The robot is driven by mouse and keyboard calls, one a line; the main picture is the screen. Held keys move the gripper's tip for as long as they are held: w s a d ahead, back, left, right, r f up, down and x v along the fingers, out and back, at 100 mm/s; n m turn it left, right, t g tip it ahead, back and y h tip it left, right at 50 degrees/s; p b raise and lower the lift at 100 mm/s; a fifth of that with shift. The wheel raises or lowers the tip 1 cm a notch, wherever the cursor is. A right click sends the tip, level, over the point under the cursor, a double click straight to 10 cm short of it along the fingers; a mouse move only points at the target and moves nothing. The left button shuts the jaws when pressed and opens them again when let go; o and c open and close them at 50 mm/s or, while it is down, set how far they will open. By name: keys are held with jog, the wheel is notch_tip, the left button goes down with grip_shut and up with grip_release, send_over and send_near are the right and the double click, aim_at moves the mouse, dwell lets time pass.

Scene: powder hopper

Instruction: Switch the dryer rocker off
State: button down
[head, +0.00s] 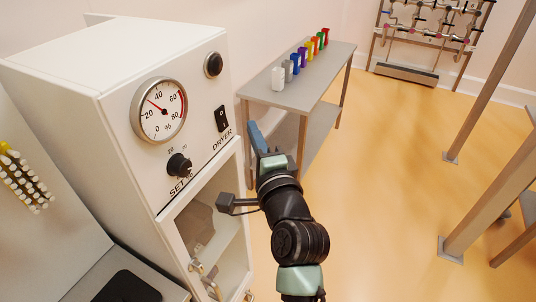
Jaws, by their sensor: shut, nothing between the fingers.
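The dryer rocker (222,118) is a small black switch on the front of a white cabinet (110,85), just above the word DRYER. I cannot tell which half of it is pressed in. My gripper (253,127) has blue fingers and is shut with nothing in it. It is to the right of the rocker in the picture, in front of the cabinet face, and looks apart from it. The rocker is in clear view; my arm does not cover it.
The cabinet front also has a round gauge (158,110), a black set knob (179,165), a round black fitting (213,65) and a glazed door (209,225) below. A grey table (287,100) with several coloured items stands behind. Open floor (390,170) lies right.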

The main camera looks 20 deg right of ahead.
jog(key=s, duration=0.2)
jog(key=s+a+b, duration=0.1)
jog(key=s, duration=0.2)
jog(key=shift+a+r, duration=0.1)
jog(key=shift+r, duration=0.05)
jog(key=shift+s, duration=0.15)
